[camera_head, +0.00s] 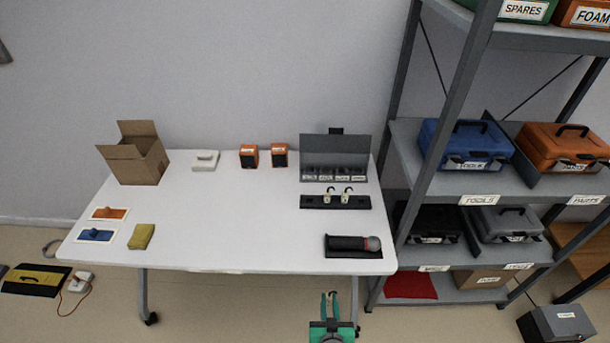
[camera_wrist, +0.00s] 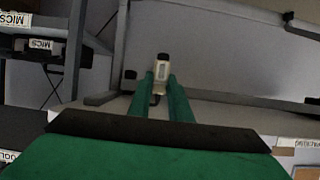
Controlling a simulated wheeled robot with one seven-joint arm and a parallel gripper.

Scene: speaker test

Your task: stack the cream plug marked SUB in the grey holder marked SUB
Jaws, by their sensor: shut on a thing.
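My gripper (camera_head: 329,295) is in front of the table's front right edge in the head view, with its green fingers pointing up in the picture. In the wrist view its fingers (camera_wrist: 161,77) are shut on a cream plug (camera_wrist: 162,68) with a dark top and a pale label I cannot read. Two more cream plugs, a left one (camera_head: 328,195) and a right one (camera_head: 346,195), stand on a black strip (camera_head: 309,201) on the table. Behind them is a grey holder unit (camera_head: 336,146) with several white labels, too small to read, so I cannot tell which part is marked SUB.
The white table (camera_head: 225,225) is clear in its middle. A microphone (camera_head: 372,243) lies by a black case at the front right. Two orange speakers (camera_head: 249,156) (camera_head: 280,155) and an open carton (camera_head: 137,160) stand at the back. A grey shelf (camera_head: 480,187) rises on the right.

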